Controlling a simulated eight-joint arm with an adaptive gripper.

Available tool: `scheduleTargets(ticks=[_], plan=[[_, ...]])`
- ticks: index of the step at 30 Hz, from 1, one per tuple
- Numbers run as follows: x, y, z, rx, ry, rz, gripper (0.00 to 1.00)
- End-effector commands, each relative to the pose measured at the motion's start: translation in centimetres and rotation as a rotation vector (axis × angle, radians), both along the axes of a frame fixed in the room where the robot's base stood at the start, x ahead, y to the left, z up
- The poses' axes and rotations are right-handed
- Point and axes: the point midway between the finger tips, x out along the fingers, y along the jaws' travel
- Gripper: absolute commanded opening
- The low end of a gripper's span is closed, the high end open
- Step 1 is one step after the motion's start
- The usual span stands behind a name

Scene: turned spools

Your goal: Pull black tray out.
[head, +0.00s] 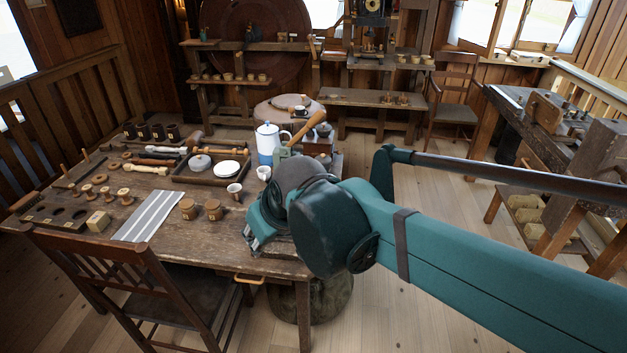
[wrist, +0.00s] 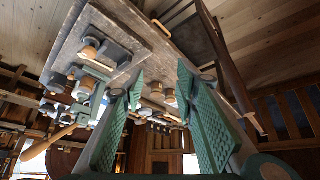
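A dark, shallow tray (head: 207,184) lies on the wooden table in the head view, left of my gripper. I cannot make out the tray surely in the wrist view.
A white-and-blue pot (head: 268,143), white cups (head: 235,190) and brown cups (head: 213,209) stand near the tray. A striped cloth (head: 149,215) lies left. A chair (head: 140,285) stands at the table's front, beside a drawer handle (head: 249,279).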

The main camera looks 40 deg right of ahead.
Motion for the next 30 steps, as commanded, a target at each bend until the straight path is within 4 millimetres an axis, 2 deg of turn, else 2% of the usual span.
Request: scheduleTargets(ticks=[4,15,30], plan=[[2.2,-1.3,1.1,-0.009,0.019,0.011,0.3],[7.2,-4.9,2.4,-0.024,0.065,0.051,0.3],[13.9,-11.1,2.6,-0.034,0.116,0.111,0.3]])
